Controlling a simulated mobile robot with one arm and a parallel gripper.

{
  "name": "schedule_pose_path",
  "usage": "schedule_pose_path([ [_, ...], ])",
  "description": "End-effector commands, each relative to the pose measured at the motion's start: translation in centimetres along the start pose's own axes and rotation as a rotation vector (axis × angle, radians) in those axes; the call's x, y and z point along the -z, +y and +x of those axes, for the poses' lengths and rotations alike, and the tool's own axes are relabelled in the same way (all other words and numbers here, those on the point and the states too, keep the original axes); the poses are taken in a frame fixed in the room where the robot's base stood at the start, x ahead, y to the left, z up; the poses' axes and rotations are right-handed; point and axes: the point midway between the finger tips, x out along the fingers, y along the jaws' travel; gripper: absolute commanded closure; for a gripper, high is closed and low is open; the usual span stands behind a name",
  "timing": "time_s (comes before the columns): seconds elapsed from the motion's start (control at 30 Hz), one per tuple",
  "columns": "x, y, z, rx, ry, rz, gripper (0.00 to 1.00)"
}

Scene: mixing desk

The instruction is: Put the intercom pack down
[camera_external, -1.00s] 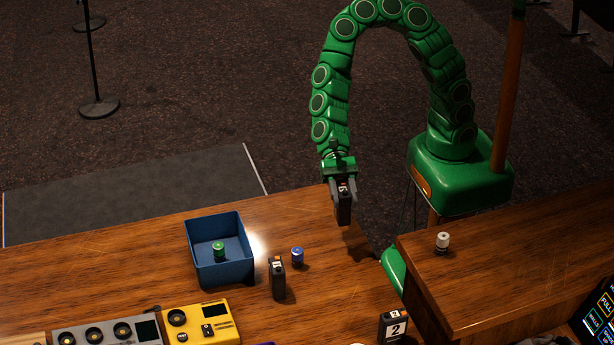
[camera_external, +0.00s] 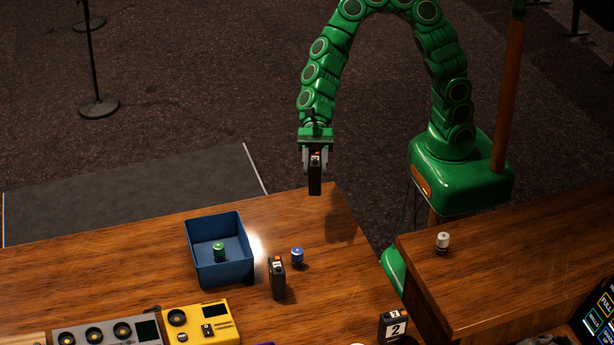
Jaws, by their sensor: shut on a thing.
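My gripper (camera_external: 315,160) is shut on a dark intercom pack (camera_external: 315,178), which hangs upright between the jaws. The pack is held in the air near the far edge of the wooden desk (camera_external: 160,238), with a shadow on the wood to its lower right. A second dark pack (camera_external: 277,280) stands on the desk beside the blue tray. A third pack (camera_external: 393,328), marked 2, stands near the front edge of the picture. The number on the held pack is too small to read.
A blue tray (camera_external: 191,247) holds a green knob-like piece (camera_external: 219,250). A blue one (camera_external: 297,255) stands right of the tray, and a white one (camera_external: 442,241) on the right desk section (camera_external: 520,250). A yellow unit (camera_external: 200,325) sits in front. Desk right of the blue piece is clear.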

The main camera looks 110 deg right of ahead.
Motion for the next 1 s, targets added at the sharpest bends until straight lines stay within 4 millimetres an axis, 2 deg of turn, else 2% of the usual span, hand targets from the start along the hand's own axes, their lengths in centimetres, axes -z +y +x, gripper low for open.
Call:
schedule_pose_path([
  [0.03,0.5,-1.2,-1.2,0.031,-0.001,0.013,1.0],
  [0.2,2.0,-4.5,-4.8,0.124,-0.001,0.05,1.0],
  [0.5,4.9,-9.4,-11.9,0.287,-0.002,0.116,1.0],
  [0.8,8.1,-13.1,-19.7,0.451,0.0,0.183,1.0],
  [1.0,10.4,-14.8,-25.3,0.561,0.001,0.229,1.0],
])
